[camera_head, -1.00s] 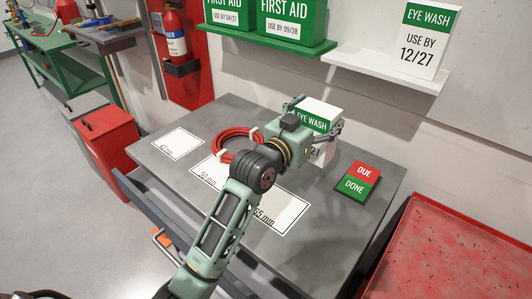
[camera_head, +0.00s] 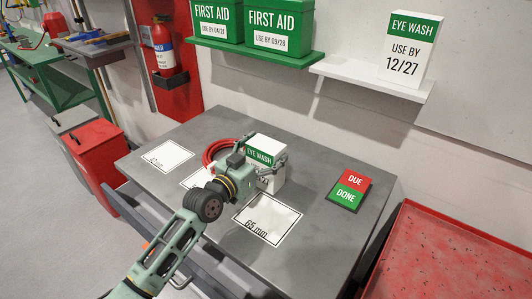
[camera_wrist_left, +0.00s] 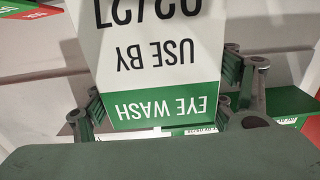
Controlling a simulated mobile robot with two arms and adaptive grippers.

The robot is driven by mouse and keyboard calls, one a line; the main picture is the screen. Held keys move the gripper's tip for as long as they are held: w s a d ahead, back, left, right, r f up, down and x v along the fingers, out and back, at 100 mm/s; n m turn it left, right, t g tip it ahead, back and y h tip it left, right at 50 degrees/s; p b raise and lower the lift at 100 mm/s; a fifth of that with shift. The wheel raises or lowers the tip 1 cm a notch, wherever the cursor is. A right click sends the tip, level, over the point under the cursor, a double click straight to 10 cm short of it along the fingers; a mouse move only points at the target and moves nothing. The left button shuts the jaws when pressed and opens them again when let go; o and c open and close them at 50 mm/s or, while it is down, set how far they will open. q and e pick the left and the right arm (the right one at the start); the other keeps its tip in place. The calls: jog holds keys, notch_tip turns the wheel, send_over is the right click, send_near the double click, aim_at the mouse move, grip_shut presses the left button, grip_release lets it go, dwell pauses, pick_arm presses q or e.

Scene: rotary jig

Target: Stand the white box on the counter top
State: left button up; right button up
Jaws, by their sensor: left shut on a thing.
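The white box (camera_head: 279,181) has a green "EYE WASH" band near its top and is upright in the head view, over the grey counter top (camera_head: 315,225). My left gripper (camera_head: 262,163) is shut on it, one finger on each side. The box's base is partly hidden by the gripper, and I cannot tell whether it touches the counter. In the left wrist view, the box (camera_wrist_left: 150,52) appears upside down between the fingers of the gripper (camera_wrist_left: 165,95), with its "USE BY" print showing. My right gripper is not in view.
A red cable coil (camera_head: 216,150) lies just left of the box. Marked white cards, one reading 65 mm (camera_head: 268,220), and a red-green DUE/DONE block (camera_head: 348,189) are on the counter. A similar eye wash box (camera_head: 411,50) stands on the white shelf (camera_head: 372,77).

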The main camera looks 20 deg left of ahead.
pick_arm(q)
jog(key=shift+r, duration=0.15)
jog(key=o, duration=1.2)
jog(key=shift+f, duration=0.2)
jog(key=o, duration=0.5)
jog(key=shift+r, duration=0.15)
jog(key=b+v, duration=0.1)
jog(key=v, duration=1.1)
